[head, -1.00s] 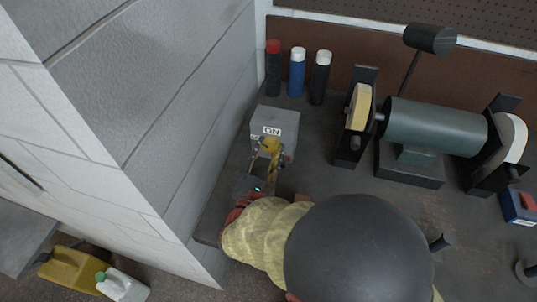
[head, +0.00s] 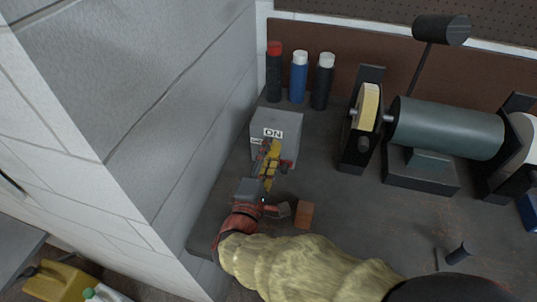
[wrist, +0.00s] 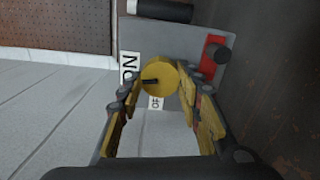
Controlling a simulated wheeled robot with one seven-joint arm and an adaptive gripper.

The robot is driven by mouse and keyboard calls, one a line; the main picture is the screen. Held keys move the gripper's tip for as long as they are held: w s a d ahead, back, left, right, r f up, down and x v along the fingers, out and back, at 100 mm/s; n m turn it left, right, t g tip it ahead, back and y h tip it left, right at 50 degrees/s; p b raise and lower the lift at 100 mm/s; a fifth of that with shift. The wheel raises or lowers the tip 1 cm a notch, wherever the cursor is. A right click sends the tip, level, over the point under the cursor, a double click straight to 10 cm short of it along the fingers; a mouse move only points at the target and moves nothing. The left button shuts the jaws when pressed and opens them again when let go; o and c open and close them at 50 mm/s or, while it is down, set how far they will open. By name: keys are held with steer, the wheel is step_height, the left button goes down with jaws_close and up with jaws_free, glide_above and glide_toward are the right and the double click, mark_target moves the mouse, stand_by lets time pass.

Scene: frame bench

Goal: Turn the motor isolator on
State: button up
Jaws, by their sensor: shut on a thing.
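The motor isolator is a grey box (head: 289,124) on the bench beside the block wall. Its ON label (head: 272,133) and smaller OFF label (head: 256,141) show in the head view. In the wrist view its round yellow knob (wrist: 163,75) sits between my fingertips. The knob's black pointer mark lies toward the left, on the side of the ON label (wrist: 130,67); the OFF label (wrist: 156,103) is below it. My gripper (head: 267,156) is shut on the knob, one finger on each side (wrist: 160,88). In the head view the fingers partly hide the knob.
A red part with a dark button (wrist: 216,53) is on the isolator beside the knob. Several spray cans (head: 299,77) stand behind it. A bench grinder (head: 447,128) stands right. An orange-brown block (head: 304,214) lies near my wrist. The wall (head: 150,120) is close on the left.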

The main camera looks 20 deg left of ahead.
steer(key=shift+m, duration=0.9)
steer(key=shift+f, duration=0.1)
steer(key=o, duration=1.2)
steer(key=shift+c, duration=0.2)
steer(key=shift+s, duration=0.1)
steer(key=s, duration=0.4)
steer(key=s+d, duration=0.1)
steer(key=s, duration=0.6)
steer(key=shift+s+d, duration=0.2)
steer(key=shift+s, duration=0.2)
